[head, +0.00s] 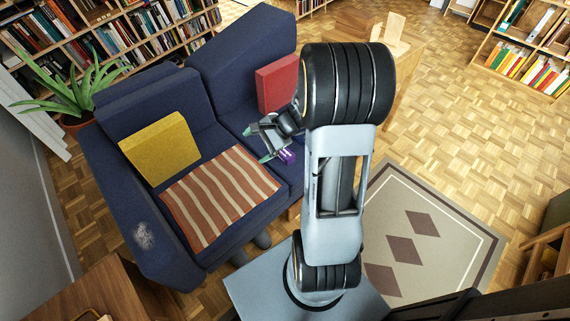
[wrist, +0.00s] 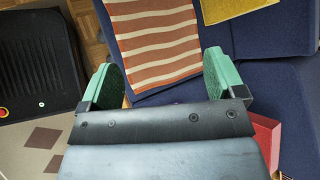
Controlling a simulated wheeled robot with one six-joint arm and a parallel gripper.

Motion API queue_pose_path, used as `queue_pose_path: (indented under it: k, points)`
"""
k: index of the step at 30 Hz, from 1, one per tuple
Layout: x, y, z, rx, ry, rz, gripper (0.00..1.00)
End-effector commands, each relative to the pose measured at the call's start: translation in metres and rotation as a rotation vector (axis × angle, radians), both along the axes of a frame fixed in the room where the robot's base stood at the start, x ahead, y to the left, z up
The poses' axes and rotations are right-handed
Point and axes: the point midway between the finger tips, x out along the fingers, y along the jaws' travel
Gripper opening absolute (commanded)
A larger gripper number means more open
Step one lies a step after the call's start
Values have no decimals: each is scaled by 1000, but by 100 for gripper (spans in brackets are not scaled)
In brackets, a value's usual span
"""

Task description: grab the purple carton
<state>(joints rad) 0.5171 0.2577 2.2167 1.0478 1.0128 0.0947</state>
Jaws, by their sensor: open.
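The purple carton (head: 287,156) is a small box on the right seat of the blue sofa, close to the edge of the striped blanket. In the head view it shows just beside my gripper (head: 256,145), partly covered by it. My gripper is open, with its green-tipped fingers spread apart and nothing seen between them. In the wrist view my gripper (wrist: 161,76) has the striped blanket and blue seat beyond its fingers. I cannot tell how high my gripper is above the seat.
The blue sofa (head: 240,75) carries a yellow cushion (head: 160,148), a red cushion (head: 277,83) and a striped blanket (head: 218,195). A potted plant (head: 75,98) and bookshelves (head: 95,35) stand behind. A patterned rug (head: 425,235) lies on open parquet at right.

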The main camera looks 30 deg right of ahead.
Motion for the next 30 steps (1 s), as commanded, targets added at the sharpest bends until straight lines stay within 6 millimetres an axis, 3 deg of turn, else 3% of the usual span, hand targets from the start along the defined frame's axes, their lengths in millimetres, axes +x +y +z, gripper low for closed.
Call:
queue_pose_path:
  k: [1, 3, 7, 12, 15, 20, 30]
  points:
    - [11, -24, -50, 104, 35, -149, 88]
    - [24, -57, -90, 235, 61, -350, 88]
    - [33, -118, -162, 439, 85, -686, 88]
    - [25, -179, -236, 619, 89, -1012, 88]
    - [16, -202, -264, 682, 85, -1138, 88]
    - [14, -219, -291, 731, 78, -1239, 88]
    - [65, -214, -316, 740, 77, -1258, 88]
